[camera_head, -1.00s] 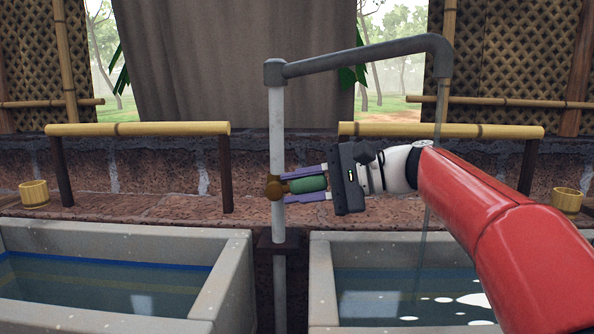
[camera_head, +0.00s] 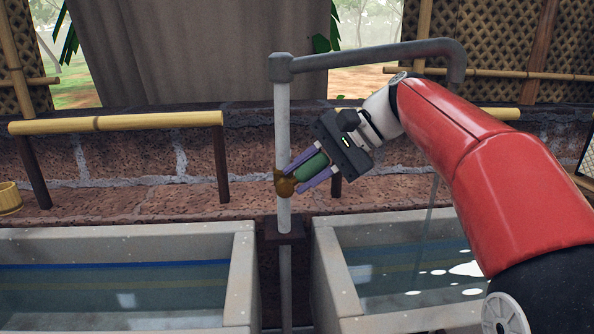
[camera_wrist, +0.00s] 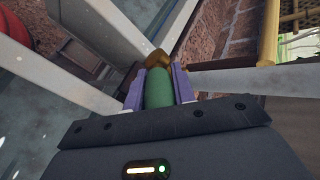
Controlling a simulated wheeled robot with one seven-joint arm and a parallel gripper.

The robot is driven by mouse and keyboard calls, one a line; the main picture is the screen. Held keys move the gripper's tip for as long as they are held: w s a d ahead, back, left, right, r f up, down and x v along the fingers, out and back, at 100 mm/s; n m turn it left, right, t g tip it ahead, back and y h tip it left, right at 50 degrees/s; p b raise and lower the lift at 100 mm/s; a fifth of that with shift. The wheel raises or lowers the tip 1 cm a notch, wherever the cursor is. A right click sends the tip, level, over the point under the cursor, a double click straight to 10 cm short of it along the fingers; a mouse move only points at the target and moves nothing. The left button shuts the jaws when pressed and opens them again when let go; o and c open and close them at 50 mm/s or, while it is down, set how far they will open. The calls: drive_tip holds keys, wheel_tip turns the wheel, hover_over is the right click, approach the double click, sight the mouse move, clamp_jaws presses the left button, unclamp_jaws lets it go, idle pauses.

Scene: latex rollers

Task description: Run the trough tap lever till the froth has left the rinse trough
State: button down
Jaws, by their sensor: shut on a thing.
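The trough tap lever (camera_head: 313,167) has a green grip and joins a brass valve (camera_head: 284,183) on the grey standpipe. The lever tilts up to the right. My gripper (camera_head: 299,176) is shut on the green grip, one purple finger on each side. The wrist view also shows the grip (camera_wrist: 158,90) between the fingers, with the brass valve beyond. The spout (camera_head: 457,72) hangs over the right side, and a thin stream shows below it, partly behind my arm. The rinse trough (camera_head: 335,262) at right holds water with white froth patches (camera_head: 466,269). My arm hides part of it.
A second trough (camera_head: 240,275) with a blue line inside stands at left, with no froth seen. The standpipe (camera_head: 283,120) rises between the troughs. A bamboo rail (camera_head: 120,121) and brick ledge run behind. A bamboo cup (camera_head: 9,198) sits at the left edge.

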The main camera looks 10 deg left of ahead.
drive_tip(key=shift+a+r, duration=0.1)
drive_tip(key=shift+r, duration=0.1)
drive_tip(key=c, duration=1.1)
unclamp_jaws()
drive_tip(key=shift+f, duration=0.1)
drive_tip(key=shift+c, duration=0.2)
drive_tip(key=shift+f, duration=0.1)
drive_tip(key=shift+f, duration=0.1)
